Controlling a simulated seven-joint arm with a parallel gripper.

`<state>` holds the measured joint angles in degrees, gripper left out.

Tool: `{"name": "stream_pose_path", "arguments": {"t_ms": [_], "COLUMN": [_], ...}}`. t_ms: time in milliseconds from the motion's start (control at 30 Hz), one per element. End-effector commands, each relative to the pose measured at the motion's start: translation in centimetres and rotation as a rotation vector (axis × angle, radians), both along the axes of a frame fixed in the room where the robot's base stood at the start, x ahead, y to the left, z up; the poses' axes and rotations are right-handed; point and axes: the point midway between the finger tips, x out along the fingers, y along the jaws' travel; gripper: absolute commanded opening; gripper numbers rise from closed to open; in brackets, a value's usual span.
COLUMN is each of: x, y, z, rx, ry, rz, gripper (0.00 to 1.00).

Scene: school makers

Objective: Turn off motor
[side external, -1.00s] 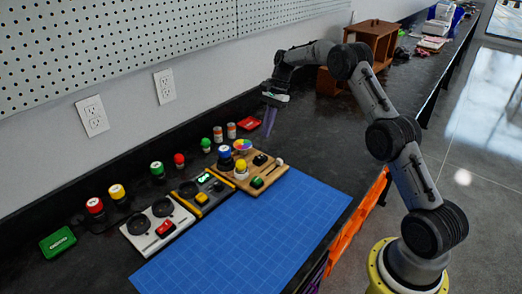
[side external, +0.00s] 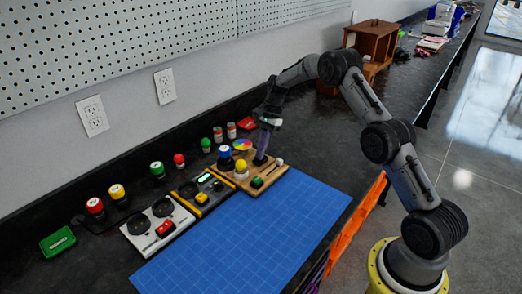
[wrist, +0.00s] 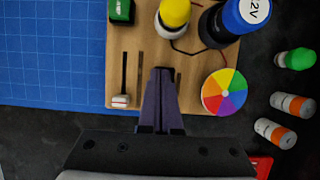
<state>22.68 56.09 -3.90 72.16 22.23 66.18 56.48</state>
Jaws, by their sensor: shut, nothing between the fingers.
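The wooden board (side external: 270,177) carries a blue-capped battery marked 12V (wrist: 253,12), a yellow-topped part (wrist: 174,14), a green switch (side external: 257,182) and a color wheel (wrist: 224,92). A slot with a white slider knob (wrist: 121,100) lies left of my gripper in the wrist view. My gripper (wrist: 163,72) is shut and empty, pointing down at the board between that slot and the color wheel. It hides most of a second dark slot (wrist: 178,75) and the black part seen there earlier. I cannot tell whether the fingertips touch anything.
Left of the board stand a yellow-and-black device (side external: 202,192) with a lit green display and a white panel (side external: 157,227) with a red switch. Small cans (wrist: 274,132) and a green-topped part (wrist: 296,59) stand near the wheel. The blue mat (side external: 250,235) is clear.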

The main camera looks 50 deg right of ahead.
Motion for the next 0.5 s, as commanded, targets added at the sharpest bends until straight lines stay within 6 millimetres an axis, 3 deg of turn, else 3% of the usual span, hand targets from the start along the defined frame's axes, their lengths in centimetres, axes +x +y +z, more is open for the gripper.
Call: {"name": "stream_pose_path", "arguments": {"t_ms": [100,500], "x": [-0.07,-0.03], "y": [0.60,-0.07], "z": [-0.46,-0.38], "rx": [-0.065,-0.059], "ry": [0.003,0.002], "rz": [0.004,0.000], "gripper": [0.00,0.00]}}
